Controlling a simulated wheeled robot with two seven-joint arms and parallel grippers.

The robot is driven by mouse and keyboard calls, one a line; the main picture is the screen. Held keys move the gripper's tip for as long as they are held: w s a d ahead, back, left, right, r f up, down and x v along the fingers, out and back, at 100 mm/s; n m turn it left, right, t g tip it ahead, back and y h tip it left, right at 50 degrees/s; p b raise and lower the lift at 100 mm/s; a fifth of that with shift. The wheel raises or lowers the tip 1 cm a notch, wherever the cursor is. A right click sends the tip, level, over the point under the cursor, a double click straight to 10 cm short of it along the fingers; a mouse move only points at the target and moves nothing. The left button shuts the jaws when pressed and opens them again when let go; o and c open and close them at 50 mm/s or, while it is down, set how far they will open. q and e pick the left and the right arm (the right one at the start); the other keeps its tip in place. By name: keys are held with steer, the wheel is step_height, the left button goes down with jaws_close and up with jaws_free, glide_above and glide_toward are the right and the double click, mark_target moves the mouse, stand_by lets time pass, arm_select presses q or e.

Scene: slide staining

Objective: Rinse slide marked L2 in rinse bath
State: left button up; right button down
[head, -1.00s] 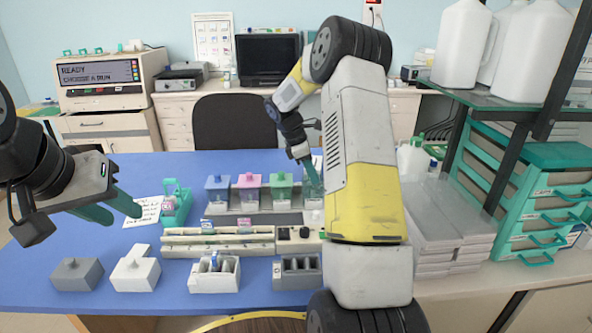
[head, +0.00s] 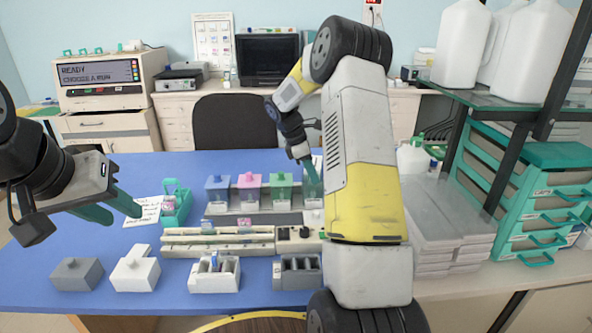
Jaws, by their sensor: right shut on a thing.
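My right gripper (head: 313,181) points down at the right end of the row of staining jars, over the rightmost, clear bath (head: 313,203). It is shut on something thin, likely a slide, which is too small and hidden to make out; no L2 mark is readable. Left of it stand a green jar (head: 281,187), a pink jar (head: 249,187) and a blue jar (head: 217,189). My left gripper (head: 115,211) is open and empty above the left of the blue table, left of a teal slide holder (head: 175,208).
A cream slide rack (head: 215,243) lies in front of the jars. Grey (head: 77,274) and white (head: 135,272) blocks, a white slotted holder (head: 214,275) and a grey slotted holder (head: 296,272) line the front. Stacked clear trays (head: 440,235) stand right of my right arm.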

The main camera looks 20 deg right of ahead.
stand_by(0.5)
steer(key=shift+r, duration=4.85)
steer(key=shift+f, duration=0.1)
